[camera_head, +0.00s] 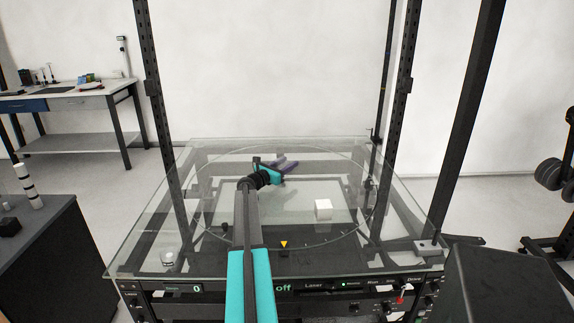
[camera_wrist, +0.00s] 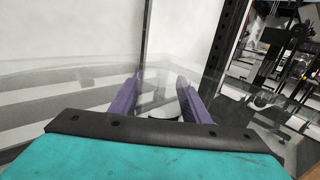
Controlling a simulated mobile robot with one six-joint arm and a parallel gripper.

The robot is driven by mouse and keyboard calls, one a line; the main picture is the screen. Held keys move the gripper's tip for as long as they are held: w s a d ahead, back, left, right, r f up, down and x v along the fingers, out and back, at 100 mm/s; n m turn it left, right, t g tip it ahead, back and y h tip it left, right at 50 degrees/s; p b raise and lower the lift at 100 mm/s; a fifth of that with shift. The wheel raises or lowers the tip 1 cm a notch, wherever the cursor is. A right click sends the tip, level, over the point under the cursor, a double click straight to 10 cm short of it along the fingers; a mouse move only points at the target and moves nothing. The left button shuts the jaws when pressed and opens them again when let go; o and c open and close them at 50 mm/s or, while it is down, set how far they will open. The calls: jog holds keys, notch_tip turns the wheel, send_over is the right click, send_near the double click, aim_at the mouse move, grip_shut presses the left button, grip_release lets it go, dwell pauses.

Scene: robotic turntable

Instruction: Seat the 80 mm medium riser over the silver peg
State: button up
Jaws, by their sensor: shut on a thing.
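My gripper (camera_head: 287,163) reaches over the glass-topped turntable (camera_head: 240,238), its purple fingers toward the back right. In the wrist view its two fingers (camera_wrist: 160,95) are shut on a pale grey-white piece, which I take to be the medium riser (camera_wrist: 164,109). Only a little of the riser shows; the wrist's black edge covers its lower part. In the head view the riser cannot be made out behind the gripper. I cannot make out the silver peg for sure in either view, nor tell whether the riser touches anything.
A white cube (camera_head: 323,209) sits on the turntable right of my arm. A small silvery round thing (camera_head: 169,256) is at the front left. Dark upright posts (camera_head: 160,110) frame the turntable. A black box (camera_head: 500,285) stands at the front right. A workbench (camera_head: 75,95) is far left.

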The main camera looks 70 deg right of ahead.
jog(key=shift+f+b, duration=1.05)
jog(key=shift+f, duration=0.05)
jog(key=o, duration=1.3)
notch_tip(320, 180, up, 4)
jog(key=p, duration=0.4)
jog(key=shift+r, duration=0.15)
jog(key=shift+p, duration=0.75)
jog(key=shift+p, duration=0.85)
jog(key=shift+r+p, duration=2.6)
jog(key=shift+r, duration=0.1)
